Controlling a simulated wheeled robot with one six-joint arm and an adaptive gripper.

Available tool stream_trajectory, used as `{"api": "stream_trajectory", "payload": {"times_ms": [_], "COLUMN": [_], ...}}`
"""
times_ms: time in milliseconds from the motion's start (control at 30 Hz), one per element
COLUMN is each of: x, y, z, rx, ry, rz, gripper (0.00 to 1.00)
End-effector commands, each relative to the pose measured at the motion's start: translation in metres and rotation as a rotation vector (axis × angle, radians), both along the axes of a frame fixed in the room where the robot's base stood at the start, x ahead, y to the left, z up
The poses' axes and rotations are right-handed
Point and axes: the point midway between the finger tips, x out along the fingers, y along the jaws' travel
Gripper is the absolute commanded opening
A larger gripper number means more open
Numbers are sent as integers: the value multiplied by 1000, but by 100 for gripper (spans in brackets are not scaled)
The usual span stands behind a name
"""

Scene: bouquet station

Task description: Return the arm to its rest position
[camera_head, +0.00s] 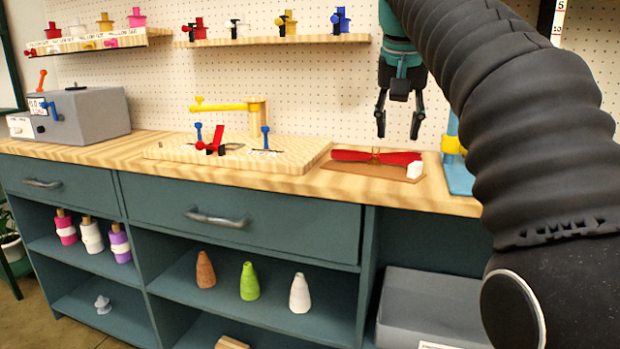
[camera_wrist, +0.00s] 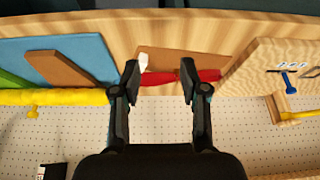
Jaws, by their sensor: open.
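My gripper (camera_head: 400,112) hangs open and empty, fingers pointing down, above the right part of the wooden counter and in front of the pegboard. My dark ribbed arm reaches to it from the right side of the head view. Below the gripper lies a brown board (camera_head: 372,171) with a red, bow-like piece (camera_head: 398,158) and a small white block (camera_head: 415,169) at its right end. In the wrist view the two open fingers (camera_wrist: 158,88) frame this red piece (camera_wrist: 205,76), with a clear gap between fingertips and counter.
A wooden board (camera_head: 290,157) with a yellow arm, red piece and blue pegs stands left of the brown board. A grey box machine (camera_head: 88,112) is at the far left. A blue stand (camera_head: 458,175) is at the right. Shelves (camera_head: 275,41) with small coloured items hang behind.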

Motion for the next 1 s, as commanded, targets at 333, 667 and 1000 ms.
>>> {"api": "stream_trajectory", "payload": {"times_ms": [333, 667, 1000], "x": [-41, -112, -196], "y": [-5, -9, -9], "z": [-36, -121, -241], "rx": [-5, -9, -8], "ry": [-13, -41, -73], "rz": [68, 161, 234], "gripper": [44, 44, 44]}}
